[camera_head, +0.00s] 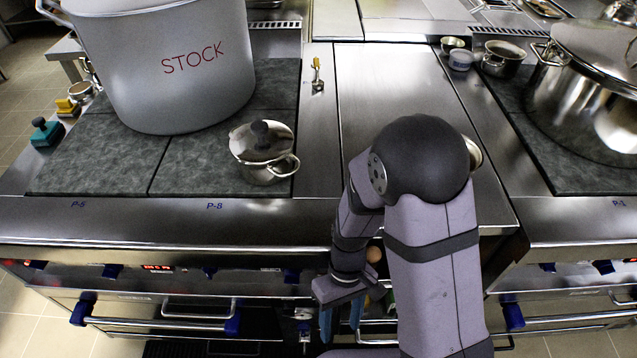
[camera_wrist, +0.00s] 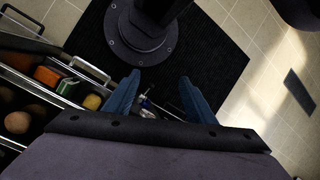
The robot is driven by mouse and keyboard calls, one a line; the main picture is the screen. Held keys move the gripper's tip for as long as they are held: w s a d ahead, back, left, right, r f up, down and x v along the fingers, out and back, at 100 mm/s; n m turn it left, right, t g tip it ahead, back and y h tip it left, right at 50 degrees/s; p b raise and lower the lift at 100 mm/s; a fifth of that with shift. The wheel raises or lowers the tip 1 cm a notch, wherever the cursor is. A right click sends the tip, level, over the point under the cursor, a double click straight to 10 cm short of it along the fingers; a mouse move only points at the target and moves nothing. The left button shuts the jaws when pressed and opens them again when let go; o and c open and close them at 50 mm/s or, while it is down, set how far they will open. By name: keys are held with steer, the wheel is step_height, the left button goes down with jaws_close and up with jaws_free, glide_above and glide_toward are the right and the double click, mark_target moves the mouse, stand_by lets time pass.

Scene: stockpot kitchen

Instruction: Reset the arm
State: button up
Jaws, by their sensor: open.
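My gripper (camera_head: 341,312) hangs low in front of the counter's front edge in the head view, pointing down, at the end of my grey arm. In the wrist view its two blue fingers (camera_wrist: 160,100) stand apart with nothing held between them. Below them are the dark floor mat and part of an open drawer. The folded arm hides part of the counter and the drawer in the head view.
A large STOCK pot (camera_head: 170,65) and a small lidded pot (camera_head: 264,150) stand on the left hob. A big steel pot (camera_head: 590,95) stands at right. An open drawer (camera_wrist: 35,85) holds several items. The middle steel counter (camera_head: 390,90) is mostly clear.

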steer(key=w+d+r+m+t+b, duration=0.35)
steer(key=d+r+m+b, duration=0.2)
steer(key=d, duration=0.45)
step_height(320, 180, up, 17)
steer(key=p, duration=1.5)
steer(key=shift+s+f+t, duration=0.15)
steer(key=shift+f+t, duration=0.05)
steer(key=shift+t, duration=0.15)
